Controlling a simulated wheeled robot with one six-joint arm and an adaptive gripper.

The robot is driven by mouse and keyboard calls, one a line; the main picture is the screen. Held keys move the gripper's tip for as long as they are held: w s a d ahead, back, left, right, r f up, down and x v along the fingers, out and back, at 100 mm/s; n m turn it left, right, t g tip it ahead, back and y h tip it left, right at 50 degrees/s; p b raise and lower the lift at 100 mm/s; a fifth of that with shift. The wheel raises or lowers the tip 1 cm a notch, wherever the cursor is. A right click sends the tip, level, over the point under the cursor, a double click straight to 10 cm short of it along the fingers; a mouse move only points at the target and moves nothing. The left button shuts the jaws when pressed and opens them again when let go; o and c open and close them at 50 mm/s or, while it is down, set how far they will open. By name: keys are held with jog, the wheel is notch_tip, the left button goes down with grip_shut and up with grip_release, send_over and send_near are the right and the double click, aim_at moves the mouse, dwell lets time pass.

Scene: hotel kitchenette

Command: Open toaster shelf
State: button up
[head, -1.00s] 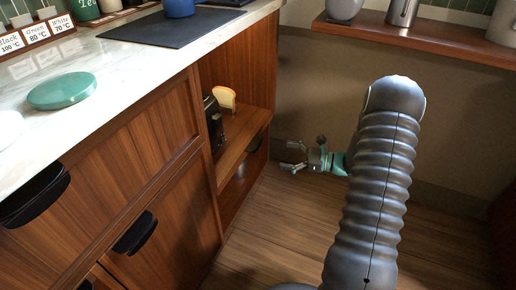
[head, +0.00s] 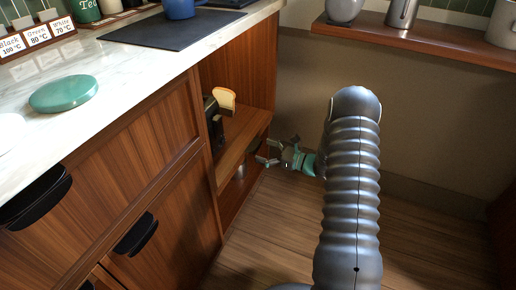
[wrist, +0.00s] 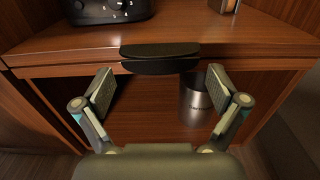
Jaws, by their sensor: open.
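The toaster shelf (head: 236,155) is a wooden board in the open end of the counter cabinet. It also shows in the wrist view (wrist: 240,44), with a black handle (wrist: 160,58) on its front edge. The black toaster (head: 214,122), with a slice of bread (head: 224,98) in it, stands on the shelf; its lower part shows in the wrist view (wrist: 108,10). My gripper (head: 266,151) is at the shelf's front in the head view. In the wrist view my gripper (wrist: 160,86) is open, fingers on either side of the handle and seemingly short of it.
A metal canister (wrist: 195,102) stands in the compartment under the shelf, near my right finger. Cabinet side walls flank the shelf. A wall shelf (head: 420,42) with pots is at upper right. The wooden floor (head: 280,215) before the cabinet is clear.

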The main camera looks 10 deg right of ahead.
jog(key=shift+x, duration=1.4)
jog(key=c, duration=1.5)
jog(key=shift+o, duration=0.2)
jog(key=shift+s+d, duration=0.1)
